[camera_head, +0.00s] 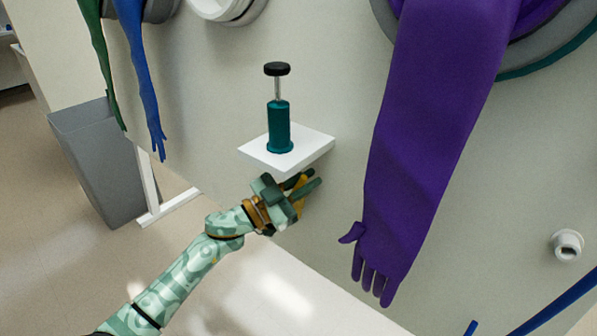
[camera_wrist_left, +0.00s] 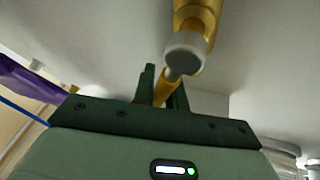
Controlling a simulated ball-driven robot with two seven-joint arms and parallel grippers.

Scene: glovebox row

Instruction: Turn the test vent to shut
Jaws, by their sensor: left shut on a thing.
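The test vent is a brass-yellow valve (camera_wrist_left: 199,14) on the pale panel, with a round grey end and a narrow yellow lever (camera_wrist_left: 162,92). In the head view, a bit of yellow (camera_head: 301,182) shows between my fingers below the white shelf; the rest is hidden there. My left gripper (camera_head: 306,187) is at the valve, its dark green fingers shut on the lever. In the left wrist view the fingers (camera_wrist_left: 165,92) stand on either side of it. I cannot read whether the vent is open or shut. My right gripper is in neither view.
A white shelf (camera_head: 318,147) just above my left gripper carries a teal pump-like cylinder (camera_head: 279,125) with a black knob. A long purple glove (camera_head: 420,130) hangs to the right. A grey bin (camera_head: 98,165) stands at left, below green and blue gloves.

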